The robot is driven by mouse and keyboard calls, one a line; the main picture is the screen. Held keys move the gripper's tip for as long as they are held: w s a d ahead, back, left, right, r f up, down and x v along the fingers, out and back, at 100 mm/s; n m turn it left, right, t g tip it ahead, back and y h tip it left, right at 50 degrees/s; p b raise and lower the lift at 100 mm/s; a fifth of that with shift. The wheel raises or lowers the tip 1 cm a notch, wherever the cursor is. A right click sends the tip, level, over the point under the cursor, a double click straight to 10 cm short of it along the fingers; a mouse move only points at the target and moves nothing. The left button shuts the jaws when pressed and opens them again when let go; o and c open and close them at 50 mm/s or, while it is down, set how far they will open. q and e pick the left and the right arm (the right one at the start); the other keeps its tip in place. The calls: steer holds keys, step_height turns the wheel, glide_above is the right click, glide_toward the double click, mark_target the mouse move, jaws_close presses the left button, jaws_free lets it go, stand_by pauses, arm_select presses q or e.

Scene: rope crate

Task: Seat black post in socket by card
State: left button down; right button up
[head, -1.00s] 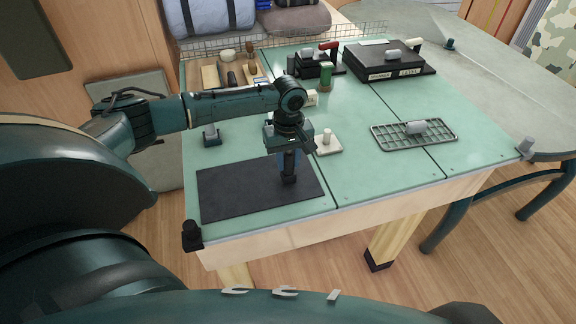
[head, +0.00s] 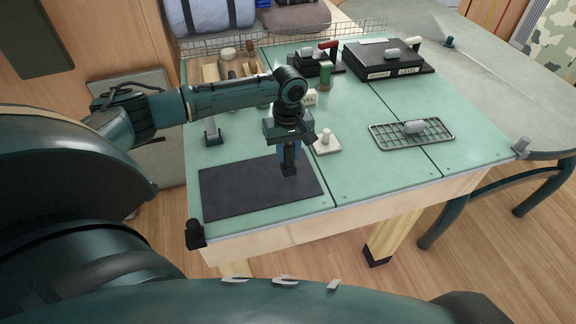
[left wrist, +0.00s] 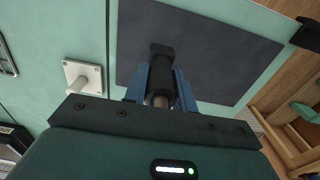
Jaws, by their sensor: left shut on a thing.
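My left gripper (head: 290,152) is over the right part of a dark mat (head: 240,192), pointing down. It is shut on the black post (head: 289,169). In the left wrist view, the black post (left wrist: 161,68) sits between the two blue fingers (left wrist: 160,88), with a wider block at its far end. The post's lower end appears just above the mat; the exact gap is hard to tell. A small white card with lettering (head: 310,97) stands behind my left wrist. A socket beside the card cannot be made out; my arm covers part of that area. My right gripper is out of view.
A white plate with a peg (head: 326,144) is close right of my gripper. A dark stand with a grey post (head: 213,134) is to the left. A wire rack (head: 440,133), black case (head: 382,68) and green cylinder (head: 326,75) stand farther off.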

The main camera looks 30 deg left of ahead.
mark_target(288, 144)
arm_select(q)
steer(key=shift+r, duration=1.5)
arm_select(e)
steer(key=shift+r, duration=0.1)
